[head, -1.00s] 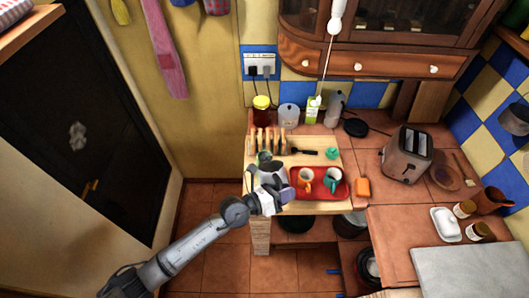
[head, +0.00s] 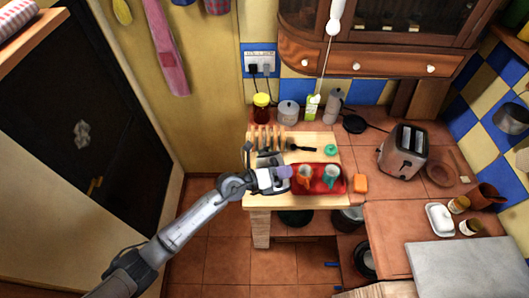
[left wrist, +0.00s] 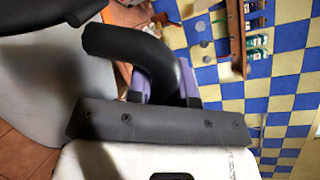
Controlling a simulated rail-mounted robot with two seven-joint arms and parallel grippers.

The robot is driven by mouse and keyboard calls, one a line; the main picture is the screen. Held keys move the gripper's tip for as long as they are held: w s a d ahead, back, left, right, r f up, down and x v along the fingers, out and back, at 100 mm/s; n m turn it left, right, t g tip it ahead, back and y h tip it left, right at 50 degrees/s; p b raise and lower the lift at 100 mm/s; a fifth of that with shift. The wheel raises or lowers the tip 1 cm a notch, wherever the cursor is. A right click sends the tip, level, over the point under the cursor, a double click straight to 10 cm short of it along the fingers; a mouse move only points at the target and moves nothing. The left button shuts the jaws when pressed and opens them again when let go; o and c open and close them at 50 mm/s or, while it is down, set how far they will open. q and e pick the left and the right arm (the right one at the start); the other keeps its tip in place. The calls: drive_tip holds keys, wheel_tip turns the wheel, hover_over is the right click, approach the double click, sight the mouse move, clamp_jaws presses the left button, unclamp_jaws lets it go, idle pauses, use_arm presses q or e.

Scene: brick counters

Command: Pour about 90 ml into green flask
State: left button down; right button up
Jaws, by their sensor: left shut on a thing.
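My left gripper (head: 281,174) is shut on a black curved handle (left wrist: 155,58) of a grey vessel (left wrist: 35,85), which fills the left of the left wrist view. In the head view it is over the wooden board (head: 268,203), at the left end of the red tray; my wrist covers most of the held vessel. A teal-green vessel (head: 331,175) stands on the tray to the right, beside an orange mug (head: 304,177). I cannot tell for sure whether it is the green flask. No liquid is visible. My right gripper is out of view.
A toast rack (head: 266,137), a black utensil (head: 301,147) and a round green thing (head: 331,150) are behind the tray (head: 318,188). An orange block (head: 361,183) lies right of it. The toaster (head: 404,151) stands farther right. Jars and bottles line the wall.

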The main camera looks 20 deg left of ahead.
use_arm(q)
drive_tip(key=shift+w+a+r+n, duration=0.2)
drive_tip(key=shift+w+r+n, duration=0.15)
drive_tip(key=shift+r, duration=0.25)
drive_tip(key=shift+w+a+r+n+g+p, duration=0.3)
drive_tip(key=shift+w+r+n+p, duration=0.1)
drive_tip(key=shift+r+n, duration=0.2)
idle(0.5)
drive_tip(key=shift+w+a+r, duration=0.1)
drive_tip(key=shift+w+r, duration=0.05)
drive_tip(key=shift+r, duration=0.05)
drive_tip(key=shift+w+a+r+n, duration=0.1)
drive_tip(key=shift+n, duration=0.15)
idle(0.8)
drive_tip(key=shift+w+a+r, duration=0.15)
drive_tip(key=shift+w+r, duration=0.05)
idle(0.5)
drive_tip(key=shift+w+a+r+n, duration=0.15)
drive_tip(key=shift+w+r+n, duration=0.1)
drive_tip(key=shift+n, duration=0.15)
idle(0.5)
drive_tip(key=shift+w+a+r, duration=0.15)
